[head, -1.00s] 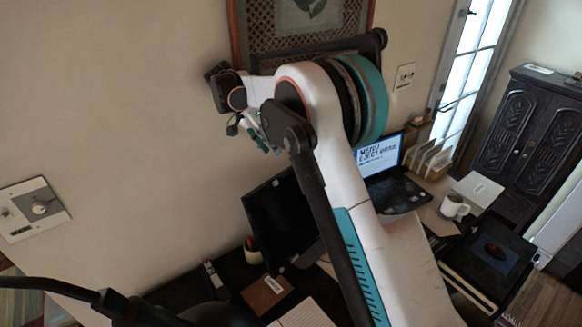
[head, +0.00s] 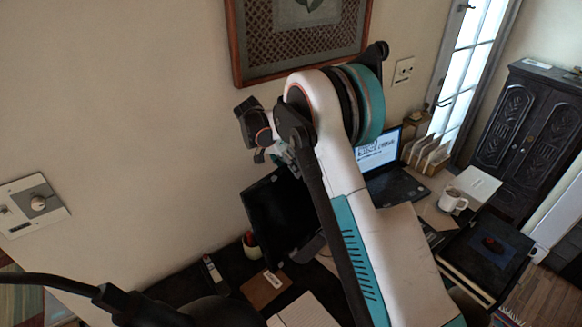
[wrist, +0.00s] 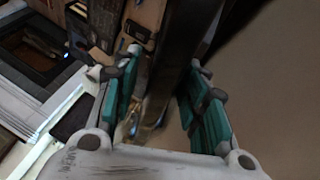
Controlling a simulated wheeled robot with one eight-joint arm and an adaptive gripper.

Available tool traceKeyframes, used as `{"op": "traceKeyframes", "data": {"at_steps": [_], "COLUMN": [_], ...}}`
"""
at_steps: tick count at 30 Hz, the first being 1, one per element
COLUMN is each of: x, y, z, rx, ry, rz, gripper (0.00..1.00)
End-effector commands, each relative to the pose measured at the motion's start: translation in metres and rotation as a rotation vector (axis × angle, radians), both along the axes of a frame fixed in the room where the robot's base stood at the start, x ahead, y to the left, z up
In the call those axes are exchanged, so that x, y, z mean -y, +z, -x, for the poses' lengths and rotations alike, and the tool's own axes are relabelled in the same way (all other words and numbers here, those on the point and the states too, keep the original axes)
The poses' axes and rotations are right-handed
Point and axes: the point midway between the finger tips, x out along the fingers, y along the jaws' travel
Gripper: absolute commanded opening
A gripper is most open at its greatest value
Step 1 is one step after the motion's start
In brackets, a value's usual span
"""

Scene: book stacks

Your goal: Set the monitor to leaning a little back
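The monitor (head: 272,215) is a black screen standing on the dark desk by the wall, in the middle of the head view. My arm hides part of its right side. My gripper (head: 283,158) is at the monitor's top edge in the head view, partly hidden by my own arm. In the wrist view my gripper (wrist: 164,66) has its two teal-padded fingers spread apart. A dark upright slab, which looks like the monitor (wrist: 184,45) seen edge-on, lies between and beyond the fingertips. I cannot tell whether either finger touches it.
An open laptop (head: 396,188) stands right of my arm, near a white mug (head: 453,200) and a file rack (head: 428,155). A brown notebook (head: 265,288) and a red-topped cup (head: 250,243) are near the monitor's base. The wall (head: 130,110) is close behind. A framed picture (head: 300,35) hangs above.

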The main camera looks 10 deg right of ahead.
Motion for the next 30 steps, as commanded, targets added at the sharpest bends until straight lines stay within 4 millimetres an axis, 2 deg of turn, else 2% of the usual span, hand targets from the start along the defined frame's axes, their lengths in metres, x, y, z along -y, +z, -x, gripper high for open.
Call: {"op": "traceKeyframes", "data": {"at_steps": [7, 12, 20, 30], "x": [0.0, 0.0, 0.001, 0.012], "y": [-0.001, 0.0, 0.0, 0.003], "z": [0.0, 0.0, 0.002, 0.017], "rx": [0.0, 0.0, 0.011, 0.109], "ry": [0.0, 0.0, 0.0, -0.003], "rz": [0.0, 0.0, -0.007, -0.071], "gripper": [0.38, 0.0, 0.0, 0.0]}}
